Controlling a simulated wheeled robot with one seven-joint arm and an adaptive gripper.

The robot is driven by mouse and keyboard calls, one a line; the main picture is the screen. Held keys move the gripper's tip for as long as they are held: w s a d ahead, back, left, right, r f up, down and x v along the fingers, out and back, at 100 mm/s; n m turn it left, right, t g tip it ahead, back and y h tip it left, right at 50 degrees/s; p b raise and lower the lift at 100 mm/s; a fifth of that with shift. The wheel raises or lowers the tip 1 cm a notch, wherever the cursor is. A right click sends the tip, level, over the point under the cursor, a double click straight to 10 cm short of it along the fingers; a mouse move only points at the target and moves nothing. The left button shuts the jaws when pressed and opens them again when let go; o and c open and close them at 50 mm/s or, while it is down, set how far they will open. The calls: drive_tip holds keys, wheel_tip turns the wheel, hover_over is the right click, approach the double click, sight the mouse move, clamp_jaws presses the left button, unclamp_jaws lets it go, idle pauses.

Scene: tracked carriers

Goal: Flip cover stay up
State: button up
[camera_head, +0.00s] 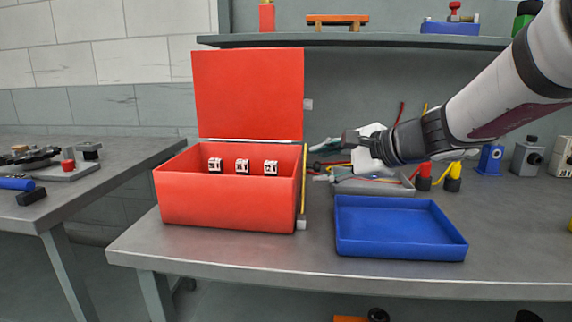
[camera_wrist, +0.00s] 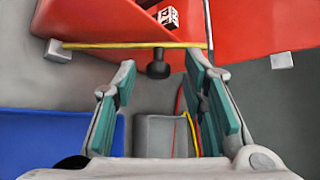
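A red box (camera_head: 226,205) stands on the grey table. Its red cover (camera_head: 248,95) is upright at the back edge. Three white marked cubes (camera_head: 242,167) sit inside; one cube (camera_wrist: 168,16) shows in the wrist view. My gripper (camera_head: 321,162) is at the box's right side with its teal fingers apart. In the wrist view my gripper (camera_wrist: 161,70) is open around a dark knob (camera_wrist: 158,65) beside the yellow strip (camera_wrist: 110,45) on the box's edge. I cannot tell whether a finger touches the knob.
A blue tray (camera_head: 400,245) lies empty at the front right. A grey tray (camera_head: 375,187) with tools is behind it. Small blue and grey devices (camera_head: 526,156) stand at the right. A shelf (camera_head: 370,41) runs above.

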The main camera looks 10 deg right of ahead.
drive_tip(key=v, duration=1.2)
drive_tip(key=s+a+f+n+g, duration=0.4)
drive_tip(key=s+a+f+n, duration=0.15)
drive_tip(key=s, duration=0.25)
drive_tip(key=s+a+f+n+g, duration=0.4)
drive_tip(key=s+a, duration=0.2)
drive_tip(key=s, duration=0.3)
drive_tip(key=s+d+f+n+g+h, duration=0.1)
drive_tip(key=s+d+f+n+h, duration=0.25)
drive_tip(key=s, duration=0.35)
drive_tip(key=s+d+f+n+g+h, duration=0.2)
drive_tip(key=s+f+n+h, duration=0.2)
drive_tip(key=s, duration=0.2)
wheel_tip(320, 180, up, 30)
drive_tip(key=t+p, duration=0.4)
drive_tip(key=p, duration=2.4)
drive_tip(key=shift+d, duration=0.25)
